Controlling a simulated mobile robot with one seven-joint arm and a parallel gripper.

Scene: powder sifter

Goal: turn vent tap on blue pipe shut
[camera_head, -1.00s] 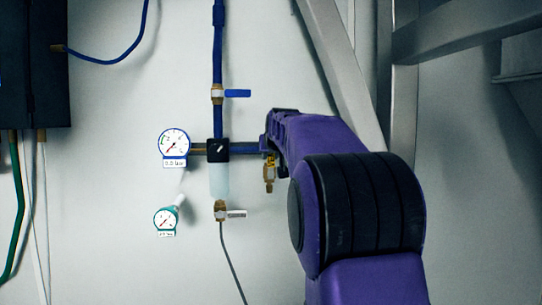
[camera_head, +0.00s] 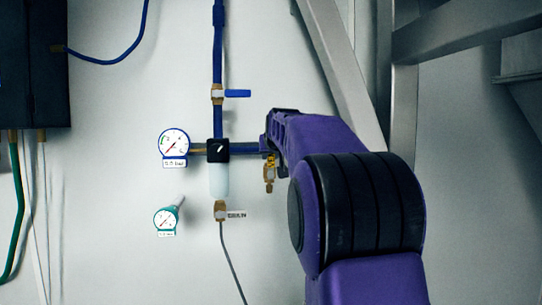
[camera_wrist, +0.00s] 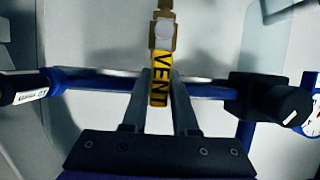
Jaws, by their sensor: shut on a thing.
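The vent tap's yellow handle (camera_wrist: 160,64), lettered VENT, stands between the two fingers of my gripper (camera_wrist: 160,82) in the wrist view. The fingers are shut on it. The handle lies in line with the brass tap body (camera_wrist: 163,22) and crosses in front of the blue pipe (camera_wrist: 85,79), which runs sideways. In the head view the brass vent fitting (camera_head: 269,176) hangs below the right end of the blue pipe (camera_head: 245,148). There my purple arm hides the fingers and most of the handle.
Left of my arm are a filter regulator (camera_head: 218,179), a pressure gauge (camera_head: 173,143), a smaller gauge (camera_head: 166,219), a blue-handled valve (camera_head: 238,93) and a lower valve (camera_head: 222,211). Grey metal beams (camera_head: 404,115) stand behind my arm on the right.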

